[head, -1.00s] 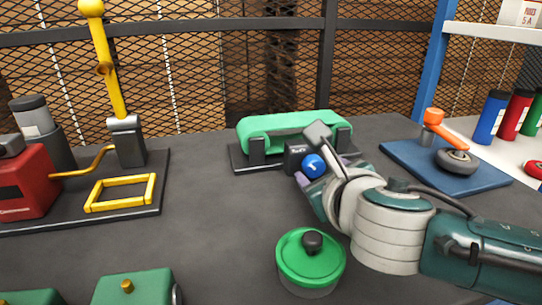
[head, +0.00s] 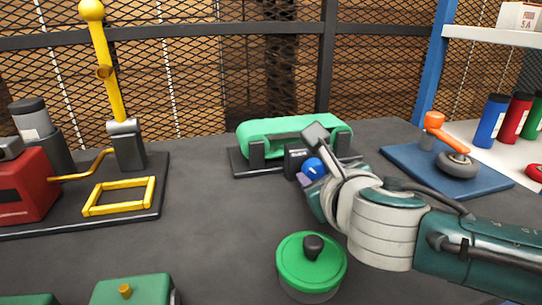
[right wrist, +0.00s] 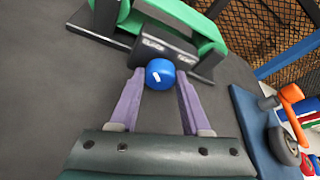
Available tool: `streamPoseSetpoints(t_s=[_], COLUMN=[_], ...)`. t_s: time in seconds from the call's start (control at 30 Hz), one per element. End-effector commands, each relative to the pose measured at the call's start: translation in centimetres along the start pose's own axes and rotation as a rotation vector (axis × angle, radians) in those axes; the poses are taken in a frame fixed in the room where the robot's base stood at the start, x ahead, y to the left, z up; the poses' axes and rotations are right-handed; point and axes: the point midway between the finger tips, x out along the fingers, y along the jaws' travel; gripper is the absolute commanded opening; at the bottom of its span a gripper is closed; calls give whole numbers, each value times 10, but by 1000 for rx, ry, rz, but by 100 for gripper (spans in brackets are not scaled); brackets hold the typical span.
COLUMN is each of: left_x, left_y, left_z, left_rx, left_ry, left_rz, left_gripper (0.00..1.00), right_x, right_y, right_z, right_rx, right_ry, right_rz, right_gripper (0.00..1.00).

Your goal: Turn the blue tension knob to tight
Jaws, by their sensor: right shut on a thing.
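The blue tension knob (head: 314,168) is on the front of a dark block (right wrist: 163,45) on the green belt unit (head: 262,128). It also shows in the right wrist view (right wrist: 160,73), with a short white mark on its face. My right gripper (head: 313,179) is at the knob. In the right wrist view its purple fingers (right wrist: 158,88) lie on either side of the knob, shut on it. Two pale labels on the block above the knob are too blurred to read. My left gripper is not in view.
A green-lidded round container (head: 292,265) stands below my right wrist. A blue mat (head: 400,155) with an orange-handled wheel (head: 457,162) lies to the right. A yellow lever (head: 108,75) and red machine (head: 25,190) stand at left. The grey table's middle is clear.

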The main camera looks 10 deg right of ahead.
Motion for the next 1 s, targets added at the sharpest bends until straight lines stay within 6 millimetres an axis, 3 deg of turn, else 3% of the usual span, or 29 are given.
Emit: streamPoseSetpoints(t_s=[0.17, 0.3, 0.5, 0.83, 0.87, 1.0], left_x=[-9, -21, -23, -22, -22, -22], left_y=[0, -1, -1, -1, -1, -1], left_z=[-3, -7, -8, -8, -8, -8], left_rx=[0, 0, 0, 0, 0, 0], left_ry=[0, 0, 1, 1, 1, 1], left_rz=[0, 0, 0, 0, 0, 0], left_gripper=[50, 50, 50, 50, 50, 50], right_x=[-1, -2, 0, 0, 0, 0], right_y=[-2, -4, -4, -4, -3, -3], right_z=[2, 2, -1, -1, -1, -1], right_rx=[56, 230, 433, 461, 461, 460], right_ry=[1, 3, 0, 0, 0, -1], right_rz=[23, 95, 178, 190, 190, 190], right_gripper=[0, 0, 0, 0, 49, 60])
